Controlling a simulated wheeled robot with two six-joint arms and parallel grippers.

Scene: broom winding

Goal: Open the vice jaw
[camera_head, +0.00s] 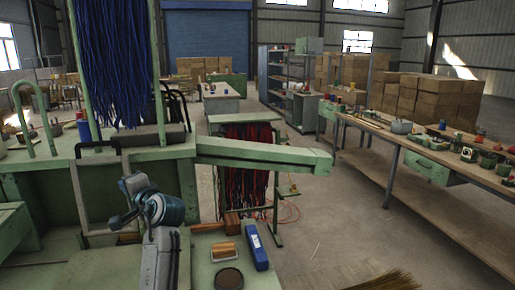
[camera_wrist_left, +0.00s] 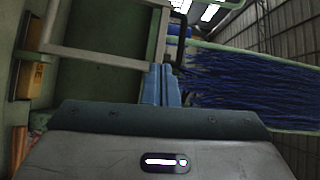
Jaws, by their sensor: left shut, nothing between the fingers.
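A grey rectangular frame (camera_head: 80,190) stands at the front of the green machine bench (camera_head: 150,155). It also shows in the left wrist view (camera_wrist_left: 100,56), beyond my fingers. I cannot tell for certain whether this frame is the vice jaw. My left gripper (camera_head: 118,222) is beside the frame's right upright in the head view. In the left wrist view its two blue fingers (camera_wrist_left: 162,82) are together with nothing between them. Whether they touch the frame is not clear. My right gripper is in neither view.
Blue bristles (camera_head: 112,60) hang above the bench, and dark red ones (camera_head: 243,165) hang behind it. A green beam (camera_head: 265,152) reaches right. A blue box (camera_head: 255,247) and a brush (camera_head: 224,252) lie on the front table. A long workbench (camera_head: 420,150) stands right, past open floor.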

